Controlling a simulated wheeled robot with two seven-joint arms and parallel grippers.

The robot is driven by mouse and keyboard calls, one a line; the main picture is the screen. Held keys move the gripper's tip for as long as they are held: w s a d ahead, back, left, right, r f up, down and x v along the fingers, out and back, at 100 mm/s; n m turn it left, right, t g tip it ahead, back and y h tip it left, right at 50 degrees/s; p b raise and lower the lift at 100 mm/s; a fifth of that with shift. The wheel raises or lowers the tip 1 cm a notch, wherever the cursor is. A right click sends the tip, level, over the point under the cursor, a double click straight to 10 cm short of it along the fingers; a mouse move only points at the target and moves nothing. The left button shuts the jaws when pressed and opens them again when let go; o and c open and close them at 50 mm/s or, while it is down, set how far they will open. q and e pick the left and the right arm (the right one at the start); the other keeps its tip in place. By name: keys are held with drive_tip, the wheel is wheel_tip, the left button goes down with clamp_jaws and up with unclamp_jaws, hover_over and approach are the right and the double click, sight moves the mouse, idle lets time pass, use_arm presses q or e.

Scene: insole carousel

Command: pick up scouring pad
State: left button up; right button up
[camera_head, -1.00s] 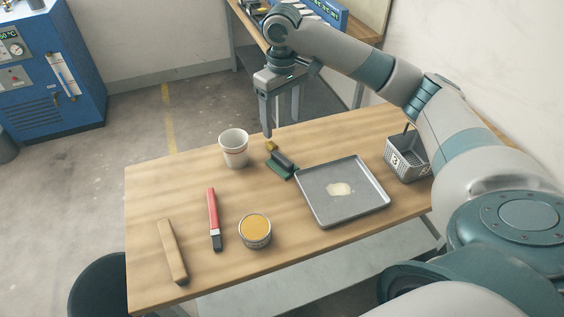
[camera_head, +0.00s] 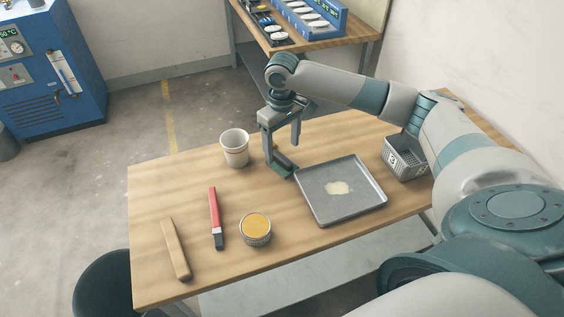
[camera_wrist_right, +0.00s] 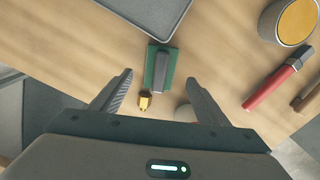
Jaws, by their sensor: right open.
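The scouring pad (camera_head: 289,174) is green, with a dark grey bar on top, and lies on the wooden table beside the metal tray. In the right wrist view the pad (camera_wrist_right: 150,68) lies just past the fingertips, roughly centred between them. My right gripper (camera_head: 282,153) is open and empty above the pad, pointing down, and partly hides it in the head view. Its two fingers (camera_wrist_right: 159,78) are spread wide in the wrist view. My left gripper is not in view.
A small yellow piece (camera_wrist_right: 145,100) lies beside the pad. Around are a white cup (camera_head: 235,150), the grey tray (camera_head: 365,208) with a pale patch, a grey basket (camera_head: 405,165), a yellow-filled tin (camera_head: 256,228), a red-handled brush (camera_head: 214,210) and a wooden bar (camera_head: 175,250).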

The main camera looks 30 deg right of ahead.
sight(283, 158)
drive_tip(key=shift+s+f+p, duration=0.1)
drive_tip(key=shift+f+p, duration=0.25)
drive_tip(key=f+p, duration=0.1)
drive_tip(key=f, duration=0.3)
drive_tip(key=shift+s+p, duration=0.2)
drive_tip(key=shift+p, duration=0.1)
drive_tip(key=shift+f, duration=0.25)
drive_tip(key=c, duration=1.2)
drive_tip(key=shift+r, duration=0.1)
drive_tip(key=shift+c, duration=0.2)
